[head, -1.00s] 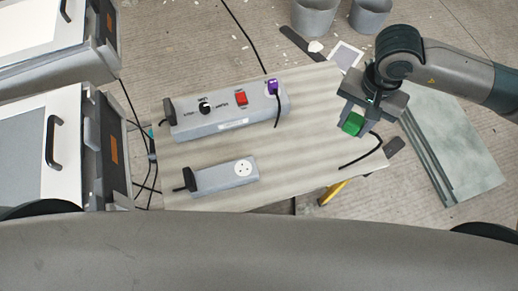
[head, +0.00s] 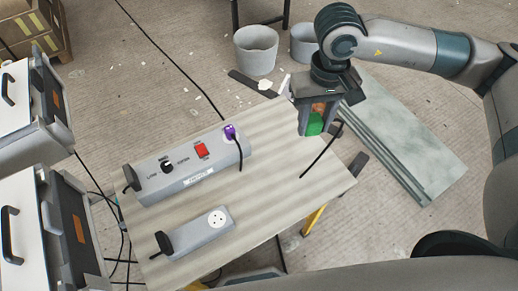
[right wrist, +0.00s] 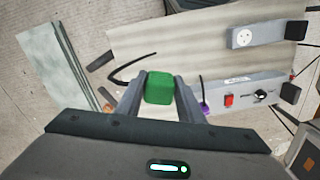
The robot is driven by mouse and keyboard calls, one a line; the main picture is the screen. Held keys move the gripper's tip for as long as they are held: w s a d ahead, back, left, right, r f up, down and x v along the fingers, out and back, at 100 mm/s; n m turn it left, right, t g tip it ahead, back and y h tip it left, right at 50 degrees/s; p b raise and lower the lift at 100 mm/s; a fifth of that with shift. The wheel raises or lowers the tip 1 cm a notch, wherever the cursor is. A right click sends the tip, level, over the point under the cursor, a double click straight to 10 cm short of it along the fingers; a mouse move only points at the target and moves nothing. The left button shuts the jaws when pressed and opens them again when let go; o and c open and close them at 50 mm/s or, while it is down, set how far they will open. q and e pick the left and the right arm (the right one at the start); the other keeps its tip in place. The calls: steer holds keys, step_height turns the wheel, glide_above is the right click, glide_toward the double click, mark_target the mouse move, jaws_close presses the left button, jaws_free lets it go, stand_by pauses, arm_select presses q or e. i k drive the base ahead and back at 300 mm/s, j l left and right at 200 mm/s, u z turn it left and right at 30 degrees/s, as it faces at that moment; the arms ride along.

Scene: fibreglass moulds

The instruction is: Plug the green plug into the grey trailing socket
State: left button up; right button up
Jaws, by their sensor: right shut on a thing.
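The green plug (head: 315,124) is held between the fingers of my right gripper (head: 314,128), above the right part of the table. The right wrist view also shows the green plug (right wrist: 159,88) between both fingers, with a black cord trailing from it. The grey trailing socket (head: 197,236) lies on the table's near left part, with a round white outlet face (head: 217,218) at its right end. It also shows at the upper right of the right wrist view (right wrist: 268,34). The gripper is well apart from it. My left gripper is not in view.
A larger grey power strip (head: 185,170) with a red switch, a knob and a purple plug (head: 229,131) lies behind the socket. The wooden tabletop (head: 285,185) is bare on the right. Buckets (head: 256,50) and slabs (head: 410,140) are on the floor. White-fronted units stand left.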

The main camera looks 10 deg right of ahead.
mark_target(176, 244)
steer(key=u, duration=1.7)
steer(key=k+j, duration=0.3)
steer(key=k, duration=0.2)
steer(key=k+j, duration=0.25)
steer(key=k, duration=0.3)
